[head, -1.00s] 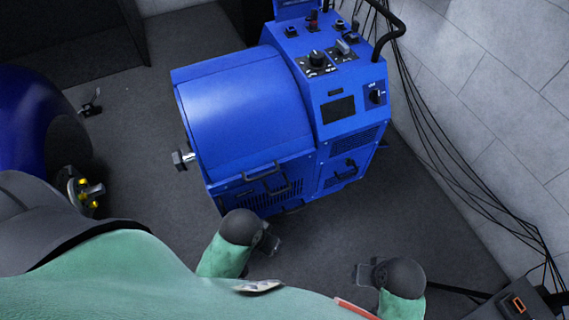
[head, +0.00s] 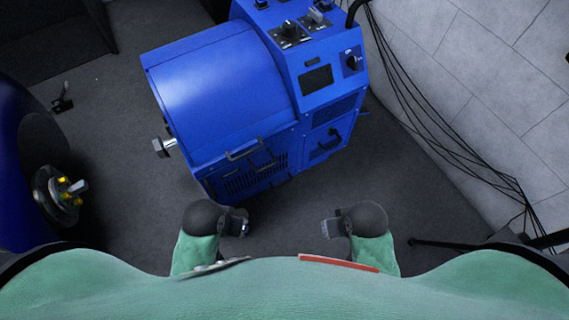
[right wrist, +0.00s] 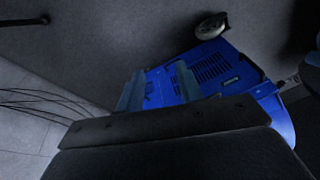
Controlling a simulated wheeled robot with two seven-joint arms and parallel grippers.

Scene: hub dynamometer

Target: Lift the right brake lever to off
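The blue dynamometer machine (head: 215,85) stands on the dark floor ahead of me. A small dark part sticks out low at its right side (head: 362,112); I cannot tell whether it is the right brake lever.
A blue rounded body with a metal hub (head: 60,192) stands at the left. A small black lever-like part (head: 62,98) is on the floor behind it. Black cables (head: 440,130) run along the grey wall at the right. Floor right of the machine is open.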

